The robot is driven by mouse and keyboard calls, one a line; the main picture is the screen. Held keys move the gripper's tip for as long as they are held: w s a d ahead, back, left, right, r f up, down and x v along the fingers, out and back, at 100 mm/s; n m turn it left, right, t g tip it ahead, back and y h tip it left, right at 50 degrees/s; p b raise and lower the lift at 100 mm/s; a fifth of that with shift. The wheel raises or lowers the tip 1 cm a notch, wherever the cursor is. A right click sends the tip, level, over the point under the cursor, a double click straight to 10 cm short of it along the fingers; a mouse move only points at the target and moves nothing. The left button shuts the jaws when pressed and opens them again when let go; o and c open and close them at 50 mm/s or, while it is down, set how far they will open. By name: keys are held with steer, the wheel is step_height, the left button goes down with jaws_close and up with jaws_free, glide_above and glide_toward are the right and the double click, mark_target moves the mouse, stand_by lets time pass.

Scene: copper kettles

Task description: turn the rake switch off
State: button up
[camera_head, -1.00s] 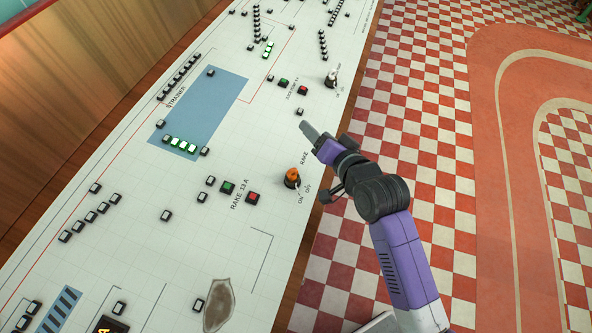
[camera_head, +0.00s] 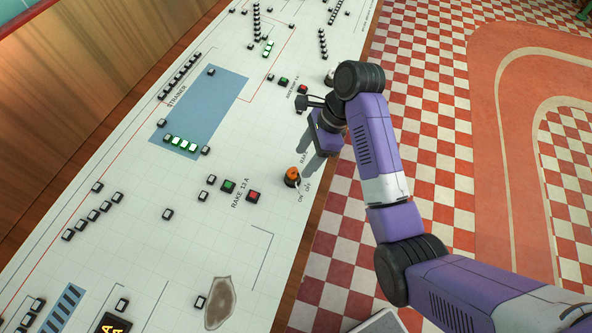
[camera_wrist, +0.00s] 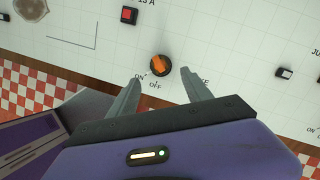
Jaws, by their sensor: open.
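The rake switch is an orange rotary knob on a dark round base (camera_head: 292,176), near the right edge of the white control panel (camera_head: 130,240). ON and OFF are printed beside it. In the wrist view the orange knob (camera_wrist: 160,64) lies just beyond the fingertips, roughly between them. My gripper (camera_wrist: 159,76) is open and empty, with one finger on each side of the knob's line. No contact with the knob shows.
Green (camera_head: 228,187) and red (camera_head: 254,196) buttons labelled RAKE 13 A sit left of the switch. Another switch (camera_head: 330,78) farther up is partly covered by my arm. A brown patch (camera_head: 220,303) marks the panel lower down. Checkered floor (camera_head: 345,230) lies to the right.

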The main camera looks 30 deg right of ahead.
mark_target(296, 173)
steer(key=x, duration=0.7)
steer(key=shift+c, duration=0.2)
jaws_close()
steer(key=shift+r+n+p, duration=0.15)
steer(key=shift+n+p, duration=0.35)
steer(key=shift+p, duration=0.15)
steer(key=shift+w+n+g+p, duration=0.2)
steer(key=shift+n+g+p, duration=0.6)
steer(key=shift+n, duration=0.6)
steer(key=shift+w+n+g, duration=0.1)
steer(key=shift+n+g, duration=0.3)
steer(key=shift+n, duration=0.75)
steer(key=shift+w+n+g, duration=0.1)
steer(key=shift+n+g, duration=0.3)
steer(key=shift+n, duration=1.25)
